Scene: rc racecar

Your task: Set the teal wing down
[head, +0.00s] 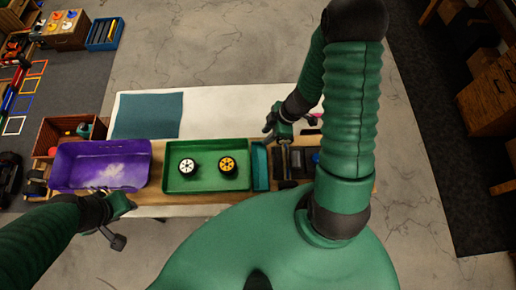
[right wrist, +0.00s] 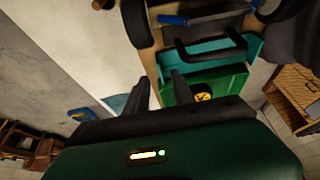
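A teal piece (head: 260,166), which looks like the wing, lies at the right end of the green tray (head: 210,187). In the right wrist view the teal piece (right wrist: 210,50) has a dark bracket-like part across it. My right gripper (head: 272,122) is behind and slightly right of it in the head view. Its two fingers (right wrist: 160,90) stand apart with nothing seen between them. My left gripper (head: 115,235) is at the front left, below the purple bin (head: 100,167). Its fingers are too small and dark to read.
A white wheel (head: 187,168) and a yellow wheel (head: 227,165) sit in the green tray. A blue-grey mat (head: 147,116) lies at the back left. The white tabletop (head: 215,112) between the mat and my right gripper is clear. Dark parts crowd the right end.

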